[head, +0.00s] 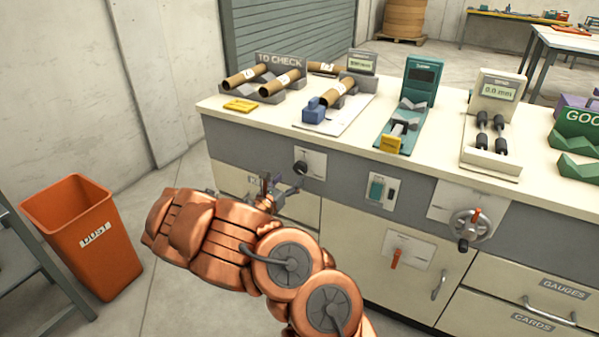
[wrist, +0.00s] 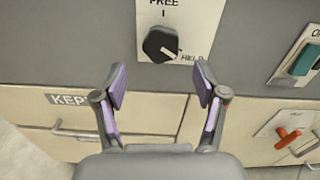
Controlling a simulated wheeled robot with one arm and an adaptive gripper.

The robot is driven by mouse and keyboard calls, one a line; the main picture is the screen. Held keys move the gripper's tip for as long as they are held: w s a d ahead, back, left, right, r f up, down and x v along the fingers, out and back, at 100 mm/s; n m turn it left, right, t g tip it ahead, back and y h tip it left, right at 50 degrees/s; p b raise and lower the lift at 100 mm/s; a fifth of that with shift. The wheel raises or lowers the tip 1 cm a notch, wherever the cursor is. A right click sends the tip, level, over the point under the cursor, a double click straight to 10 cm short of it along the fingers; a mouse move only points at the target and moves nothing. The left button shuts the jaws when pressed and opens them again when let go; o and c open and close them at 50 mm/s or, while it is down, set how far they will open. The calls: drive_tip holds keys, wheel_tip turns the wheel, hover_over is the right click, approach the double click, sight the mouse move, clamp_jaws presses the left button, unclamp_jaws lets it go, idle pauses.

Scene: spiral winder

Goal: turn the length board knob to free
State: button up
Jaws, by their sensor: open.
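A round black knob (wrist: 160,44) sits on a white plate (wrist: 146,14) on the bench's grey front. The plate reads FREE above the knob and HELD at its lower right. The knob's white mark points to the lower right, toward HELD. In the head view the knob (head: 300,168) is on the front panel below the blue-block board (head: 335,116). My gripper (wrist: 161,76) is open and empty, its purple-padded fingers apart and below the knob in the wrist view, not touching it. In the head view my gripper (head: 272,185) is partly hidden by my arm.
A switch box (head: 381,190) with a green button is right of the knob, with a red lever (head: 395,258) and a handwheel (head: 470,226) beyond. A KEPT drawer (wrist: 75,112) lies below. An orange dust bin (head: 90,240) stands on the floor at left.

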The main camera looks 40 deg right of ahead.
sight(299, 170)
drive_tip(key=shift+x, duration=3.6)
drive_tip(key=shift+r, duration=0.1)
drive_tip(key=c, duration=1.1)
drive_tip(key=shift+s, duration=0.1)
drive_tip(key=shift+c, duration=0.2)
